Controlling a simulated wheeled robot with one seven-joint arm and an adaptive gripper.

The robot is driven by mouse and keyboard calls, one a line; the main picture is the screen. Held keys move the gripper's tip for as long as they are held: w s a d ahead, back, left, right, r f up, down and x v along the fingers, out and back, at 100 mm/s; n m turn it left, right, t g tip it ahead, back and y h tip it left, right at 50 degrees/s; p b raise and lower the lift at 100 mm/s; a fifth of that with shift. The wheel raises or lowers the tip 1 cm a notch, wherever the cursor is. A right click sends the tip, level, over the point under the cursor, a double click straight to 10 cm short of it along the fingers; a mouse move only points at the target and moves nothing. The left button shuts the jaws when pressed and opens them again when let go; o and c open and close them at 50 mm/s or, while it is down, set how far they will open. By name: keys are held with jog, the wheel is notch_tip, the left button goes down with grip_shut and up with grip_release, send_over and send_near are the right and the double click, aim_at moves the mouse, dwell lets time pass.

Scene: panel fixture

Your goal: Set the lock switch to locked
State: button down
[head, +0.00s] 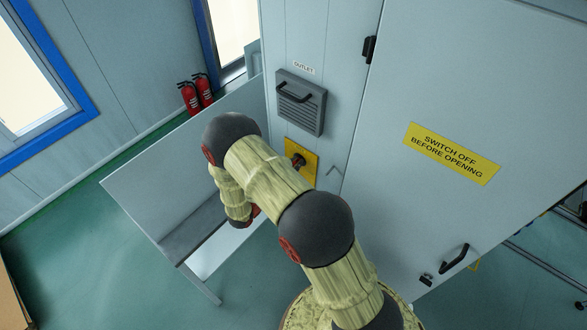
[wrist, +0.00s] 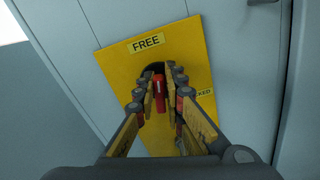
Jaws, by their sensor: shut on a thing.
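The lock switch's yellow plate (wrist: 109,66) is on the cabinet front, and it also shows in the head view (head: 302,176). A FREE label (wrist: 146,44) is at its top, and a label at its right, partly hidden by a finger, ends in "CKED" (wrist: 203,92). The red switch handle (wrist: 162,92) points roughly up toward FREE. My gripper (wrist: 161,82) is shut on the handle, with one finger on each side. The fingers hide the switch's base in part. In the head view my arm hides most of the gripper.
A grey outlet box (head: 301,101) with a black handle is above the plate. The cabinet door (head: 430,90) with a yellow warning sign (head: 452,153) is at the right. A light panel (head: 150,165) stands at the left, with red extinguishers (head: 195,93) behind it.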

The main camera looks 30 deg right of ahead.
jog(key=m+b, duration=0.3)
jog(key=b, duration=0.1)
jog(key=shift+s+f+m+b, duration=0.1)
jog(key=shift+f+m+b, duration=0.2)
jog(key=shift+m, duration=0.1)
jog(key=m+b, duration=0.1)
jog(key=b, duration=0.1)
jog(key=m+b, duration=0.2)
jog(key=b, duration=0.1)
jog(key=shift+s+d+f+m, duration=0.1)
jog(key=shift+f+m, duration=0.1)
jog(key=shift+m, duration=0.1)
jog(key=m+b, duration=0.7)
jog(key=b, duration=0.4)
jog(key=shift+s+f, duration=0.1)
jog(key=shift+s, duration=0.05)
jog(key=shift+m, duration=0.3)
jog(key=c, duration=2)
grip_release()
jog(key=shift+o, duration=0.4)
